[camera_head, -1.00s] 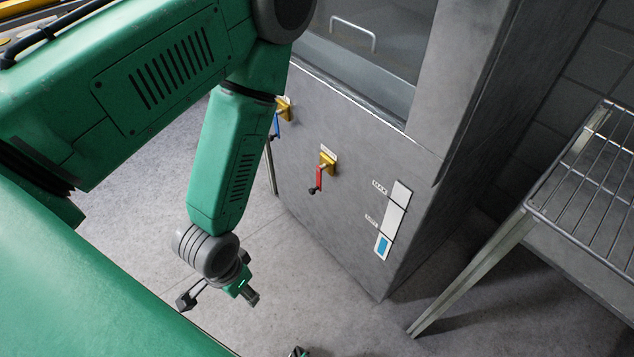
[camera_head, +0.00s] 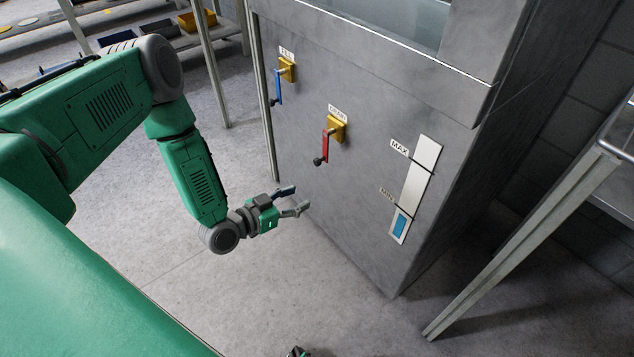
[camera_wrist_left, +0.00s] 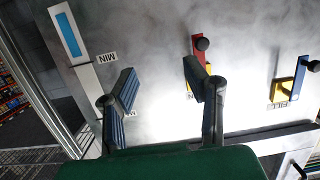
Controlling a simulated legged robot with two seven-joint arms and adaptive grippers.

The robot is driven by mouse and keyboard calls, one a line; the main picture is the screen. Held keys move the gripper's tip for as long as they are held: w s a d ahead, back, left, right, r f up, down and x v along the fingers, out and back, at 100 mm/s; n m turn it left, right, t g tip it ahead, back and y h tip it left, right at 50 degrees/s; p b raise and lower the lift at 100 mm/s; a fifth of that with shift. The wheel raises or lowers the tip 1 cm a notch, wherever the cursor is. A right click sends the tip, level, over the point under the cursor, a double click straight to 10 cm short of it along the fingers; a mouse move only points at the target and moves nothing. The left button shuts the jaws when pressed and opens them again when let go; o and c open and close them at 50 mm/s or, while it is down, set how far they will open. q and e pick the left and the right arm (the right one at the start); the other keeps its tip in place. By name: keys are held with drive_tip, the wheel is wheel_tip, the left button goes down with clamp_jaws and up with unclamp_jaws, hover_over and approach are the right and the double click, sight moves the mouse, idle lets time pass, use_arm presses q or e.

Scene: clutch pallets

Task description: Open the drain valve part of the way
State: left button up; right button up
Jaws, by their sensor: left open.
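The drain valve (camera_head: 326,144) is on the grey tank front, with a yellow body, a "DRAIN" label and a red lever hanging down to a dark knob. My left gripper (camera_head: 298,199) is open and empty, below and left of the lever, apart from it, pointing toward the tank. In the left wrist view the red lever of the drain valve (camera_wrist_left: 197,47) shows beyond one finger of my left gripper (camera_wrist_left: 158,88), which hides part of the valve. A small dark piece at the bottom edge of the head view may be my right gripper (camera_head: 298,352); its jaws cannot be made out.
The fill valve (camera_head: 278,84) with a blue lever is up and left of the drain valve. A level gauge (camera_head: 415,188) marked MAX and MIN is on the right, blue near its bottom. A metal rack (camera_head: 520,245) stands at right.

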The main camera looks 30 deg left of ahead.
sight(315, 163)
use_arm(q)
drive_tip(key=w+a+m+t+b, duration=0.1)
drive_tip(key=a+t+b, duration=0.15)
drive_tip(key=a, duration=0.35)
drive_tip(key=shift+b+x, duration=1.8)
drive_tip(key=shift+x, duration=5.1)
use_arm(e)
wheel_tip(315, 163, down, 8)
drive_tip(key=shift+r, duration=0.2)
use_arm(q)
drive_tip(key=shift+a+f, duration=0.1)
drive_tip(key=shift+f, duration=0.1)
clamp_jaws()
